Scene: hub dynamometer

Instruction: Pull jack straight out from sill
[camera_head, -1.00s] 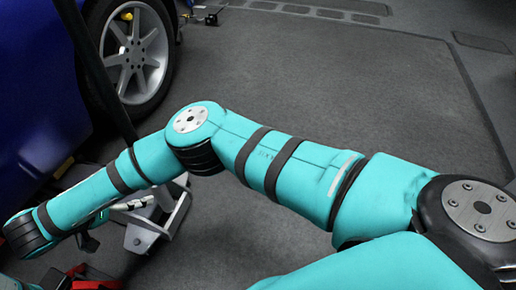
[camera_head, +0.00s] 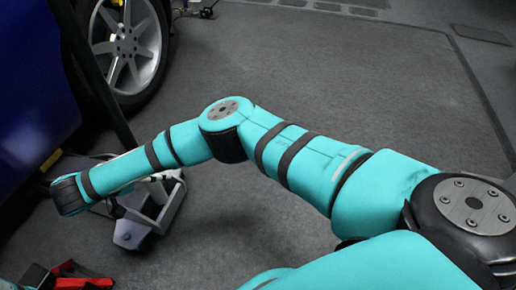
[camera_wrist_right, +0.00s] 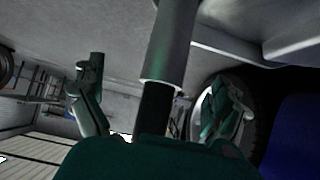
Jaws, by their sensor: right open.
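The jack (camera_head: 140,222) is a low grey floor jack beside the blue car, in the left part of the head view. A long dark pole (camera_head: 98,75), seemingly its handle, slants up from near it past the wheel. My right arm reaches left across the jack and hides part of it; its fingers are hidden in the head view. In the right wrist view, my right gripper (camera_wrist_right: 156,95) is open, with a finger on each side of a grey-and-black pole (camera_wrist_right: 170,45). I cannot tell whether they touch it. My left gripper is not in view.
The blue car (camera_head: 30,90) and its wheel (camera_head: 125,45) stand at the left. A red object (camera_head: 65,275) lies at the lower left. Open grey floor (camera_head: 330,90) spreads right of the jack and beyond my arm.

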